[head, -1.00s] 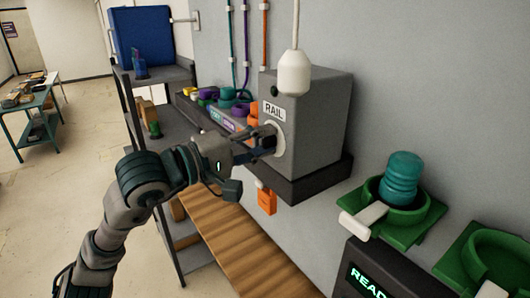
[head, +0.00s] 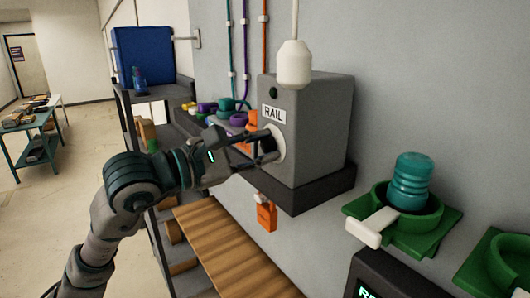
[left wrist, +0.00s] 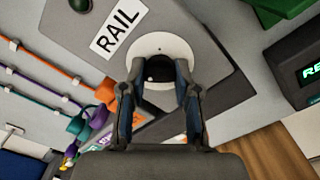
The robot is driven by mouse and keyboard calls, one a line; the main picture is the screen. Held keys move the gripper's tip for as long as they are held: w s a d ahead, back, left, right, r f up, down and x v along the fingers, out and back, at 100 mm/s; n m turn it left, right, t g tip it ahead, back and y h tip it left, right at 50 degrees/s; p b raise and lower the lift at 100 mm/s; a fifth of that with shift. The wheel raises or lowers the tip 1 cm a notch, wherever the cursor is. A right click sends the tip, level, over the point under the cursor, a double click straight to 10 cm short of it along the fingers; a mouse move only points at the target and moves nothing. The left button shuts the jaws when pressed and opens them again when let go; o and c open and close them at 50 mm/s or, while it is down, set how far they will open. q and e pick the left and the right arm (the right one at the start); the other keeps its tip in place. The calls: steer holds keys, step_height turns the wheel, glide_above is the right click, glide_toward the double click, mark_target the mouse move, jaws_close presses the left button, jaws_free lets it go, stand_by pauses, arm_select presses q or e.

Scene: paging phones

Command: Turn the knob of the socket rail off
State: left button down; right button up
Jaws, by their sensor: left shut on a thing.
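The socket rail's grey box (head: 315,130) is mounted on the wall, with a white label reading RAIL (head: 273,113) and a dark round lamp above it. Its round white dial plate (left wrist: 178,48) is on the front face, below the label in the head view. A dark knob (left wrist: 158,71) sits at the plate's middle. My left gripper (head: 270,147) is at the plate, its two fingers closed on the knob's sides, also seen in the left wrist view (left wrist: 158,85). The fingers hide most of the knob in the head view. My right gripper is out of view.
A white pull handle (head: 294,64) hangs on a cord before the box. An orange tag (head: 266,214) hangs below it. A green holder (head: 432,230) with a teal ribbed piece is at right. A wooden bench (head: 225,255) and shelf with a blue panel (head: 142,60) are left.

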arm_select(q)
steer(key=shift+w+f+n, duration=0.1)
steer(key=shift+f+n, duration=0.3)
steer(key=shift+n, duration=0.1)
steer(key=c, duration=0.8)
jaws_free()
steer(key=shift+c, duration=0.2)
steer(key=shift+a+r, duration=0.15)
steer(key=shift+a, duration=0.05)
steer(key=v, duration=1.2)
steer(key=shift+a, duration=0.2)
steer(key=shift+w+d, duration=0.1)
